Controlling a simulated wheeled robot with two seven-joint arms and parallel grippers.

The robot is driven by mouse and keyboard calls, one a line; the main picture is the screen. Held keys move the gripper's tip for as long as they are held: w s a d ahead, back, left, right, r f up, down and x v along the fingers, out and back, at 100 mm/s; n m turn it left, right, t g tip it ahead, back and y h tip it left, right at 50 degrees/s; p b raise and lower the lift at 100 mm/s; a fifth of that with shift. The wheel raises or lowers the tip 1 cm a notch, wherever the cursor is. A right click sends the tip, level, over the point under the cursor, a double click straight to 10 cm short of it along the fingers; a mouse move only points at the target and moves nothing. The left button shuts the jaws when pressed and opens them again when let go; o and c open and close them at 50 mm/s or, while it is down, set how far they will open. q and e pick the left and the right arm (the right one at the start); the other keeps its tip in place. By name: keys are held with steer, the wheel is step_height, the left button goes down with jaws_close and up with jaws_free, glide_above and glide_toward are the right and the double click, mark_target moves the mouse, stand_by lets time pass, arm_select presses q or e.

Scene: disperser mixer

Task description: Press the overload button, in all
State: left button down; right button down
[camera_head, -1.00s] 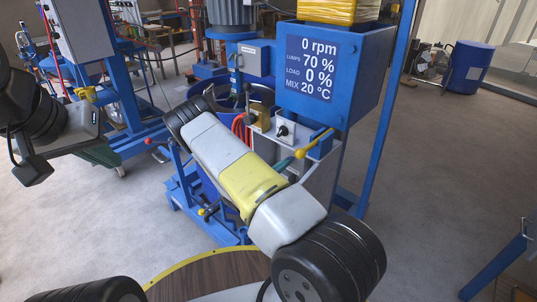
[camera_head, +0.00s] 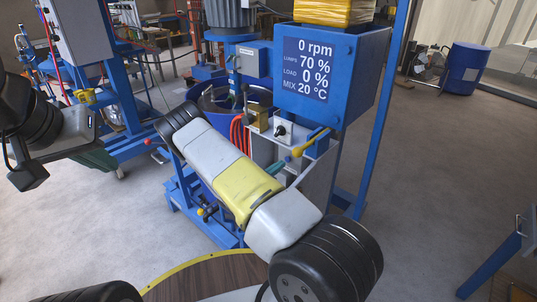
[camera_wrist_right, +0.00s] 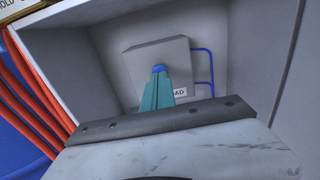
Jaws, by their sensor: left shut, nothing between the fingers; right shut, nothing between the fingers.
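In the right wrist view, a grey box (camera_wrist_right: 135,58) sits inside a light-walled recess. Its label (camera_wrist_right: 178,93) is partly covered, with "OAD" readable. A small blue round button (camera_wrist_right: 159,69) shows at the tip of my right gripper (camera_wrist_right: 158,77). The teal fingers are shut and empty, and overlap the box's front; I cannot tell whether they touch the button. In the head view, a bit of the teal right gripper (camera_head: 277,167) shows past my right arm; the button is hidden there.
The blue display box (camera_head: 360,75) reads 0 rpm. Beside my right arm are a yellow-knobbed lever (camera_head: 298,152), a switch panel (camera_head: 282,131) and red hoses (camera_head: 237,133). In the wrist view, orange-red hoses (camera_wrist_right: 30,100) run left of the recess.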

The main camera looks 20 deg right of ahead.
steer(key=v, duration=1.1)
steer(key=shift+a, duration=0.1)
